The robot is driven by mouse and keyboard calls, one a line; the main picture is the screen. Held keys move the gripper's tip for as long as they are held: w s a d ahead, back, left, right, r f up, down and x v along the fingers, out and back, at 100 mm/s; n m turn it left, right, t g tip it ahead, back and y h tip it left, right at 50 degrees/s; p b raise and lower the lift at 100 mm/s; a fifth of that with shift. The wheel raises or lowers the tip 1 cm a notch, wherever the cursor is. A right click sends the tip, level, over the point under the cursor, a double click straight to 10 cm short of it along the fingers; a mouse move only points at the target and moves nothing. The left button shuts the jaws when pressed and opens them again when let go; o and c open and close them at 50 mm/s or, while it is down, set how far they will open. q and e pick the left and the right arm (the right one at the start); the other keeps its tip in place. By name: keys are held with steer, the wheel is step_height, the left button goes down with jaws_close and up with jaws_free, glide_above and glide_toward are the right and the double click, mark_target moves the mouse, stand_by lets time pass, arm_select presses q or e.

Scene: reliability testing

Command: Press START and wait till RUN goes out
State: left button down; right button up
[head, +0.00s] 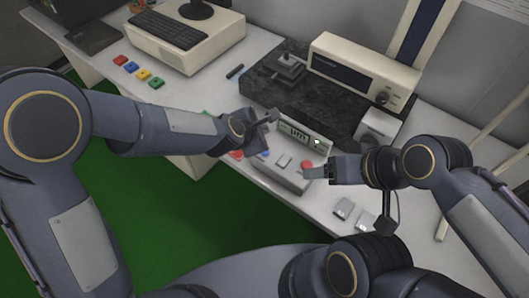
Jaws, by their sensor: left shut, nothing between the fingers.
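A light grey control box (294,180) stands near the front edge of the white bench. It has a small greenish display (293,131) with dark characters. A grey button (284,161) and a red button (307,165) show on its top. A small bright white spot (317,142) shows right of the display. Labels are too small to read, so I cannot tell which is START or RUN. My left gripper (270,117) is shut and empty above the box's left end. My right gripper (308,173) is by the red button; I cannot tell whether they touch.
A dark stone slab (262,88) with a joystick-like device (288,68) lies behind the box. A cream instrument (362,72) stands at the back right. Coloured blocks (131,67) and a cream case with a keyboard (185,45) are at the left. Grey squares (343,208) lie at right.

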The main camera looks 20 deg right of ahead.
mark_target(262, 156)
arm_select(q)
step_height(262, 156, down, 8)
steer(key=b, duration=0.6)
steer(key=shift+r, duration=0.2)
steer(key=shift+f+b, duration=0.1)
steer(key=shift+b, duration=0.2)
stand_by(1.2)
steer(key=shift+f, duration=0.3)
steer(key=shift+f+b, duration=0.4)
steer(key=shift+b, duration=0.25)
steer(key=shift+r, duration=0.1)
stand_by(0.5)
steer(key=shift+r+p, duration=0.75)
steer(key=shift+p, duration=0.05)
step_height(262, 156, up, 5)
steer(key=p, duration=0.4)
steer(key=shift+p, duration=0.3)
